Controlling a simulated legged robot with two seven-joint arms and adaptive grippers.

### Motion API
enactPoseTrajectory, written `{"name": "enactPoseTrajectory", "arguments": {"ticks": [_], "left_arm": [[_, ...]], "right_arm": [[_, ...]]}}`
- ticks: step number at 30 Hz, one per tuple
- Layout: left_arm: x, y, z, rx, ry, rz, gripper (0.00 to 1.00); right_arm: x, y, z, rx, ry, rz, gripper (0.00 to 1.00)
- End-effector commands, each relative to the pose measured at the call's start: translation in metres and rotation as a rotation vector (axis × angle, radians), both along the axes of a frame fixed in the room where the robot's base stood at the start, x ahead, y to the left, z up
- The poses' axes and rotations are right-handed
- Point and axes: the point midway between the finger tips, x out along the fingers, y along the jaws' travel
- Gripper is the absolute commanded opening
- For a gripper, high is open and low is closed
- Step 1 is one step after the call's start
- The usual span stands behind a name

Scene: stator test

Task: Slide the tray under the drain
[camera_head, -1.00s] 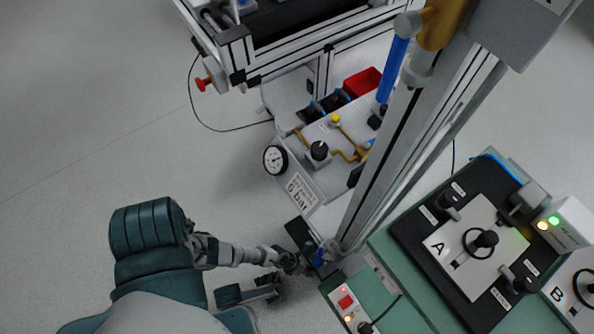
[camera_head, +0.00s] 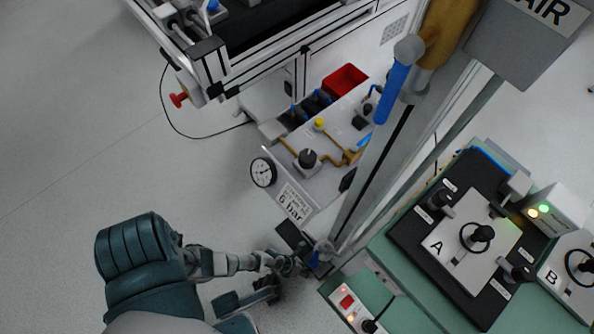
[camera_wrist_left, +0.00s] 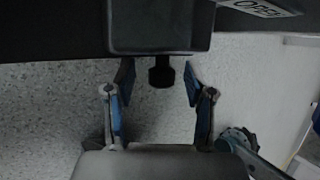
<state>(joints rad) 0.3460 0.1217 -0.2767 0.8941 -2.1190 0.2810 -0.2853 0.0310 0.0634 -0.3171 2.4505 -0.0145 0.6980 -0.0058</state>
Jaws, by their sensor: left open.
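My left gripper (camera_head: 308,260) reaches low to the foot of the metal post in the head view. In the left wrist view its blue-padded fingers (camera_wrist_left: 157,92) are open. A dark block (camera_wrist_left: 158,30) with a short black knob (camera_wrist_left: 161,72) is just ahead, the knob between the fingertips and not gripped. A dark flat piece (camera_head: 290,234) shows beside the gripper in the head view; I cannot tell whether it is the tray. The drain cannot be made out for certain. My right gripper is not in view.
A grey panel with a gauge (camera_head: 263,171) and brass pipes stands behind the gripper. The metal post (camera_head: 372,180) rises close by. A green bench (camera_head: 415,285) with black fixtures is at right. A red bin (camera_head: 345,79) sits farther back. Floor at left is clear.

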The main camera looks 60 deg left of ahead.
Motion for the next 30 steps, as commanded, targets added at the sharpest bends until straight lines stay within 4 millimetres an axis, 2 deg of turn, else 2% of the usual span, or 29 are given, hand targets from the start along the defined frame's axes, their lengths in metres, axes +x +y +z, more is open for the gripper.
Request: {"name": "enactPoseTrajectory", "arguments": {"ticks": [8,21,30], "left_arm": [[-0.013,0.004,0.021,0.006,-0.002,-0.001,0.54],[-0.048,0.026,0.085,0.010,0.000,0.001,0.54],[-0.056,0.030,0.100,0.015,0.002,0.001,0.54]], "right_arm": [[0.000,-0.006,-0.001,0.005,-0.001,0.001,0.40],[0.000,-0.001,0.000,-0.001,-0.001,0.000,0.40],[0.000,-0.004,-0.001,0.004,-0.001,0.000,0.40]]}}
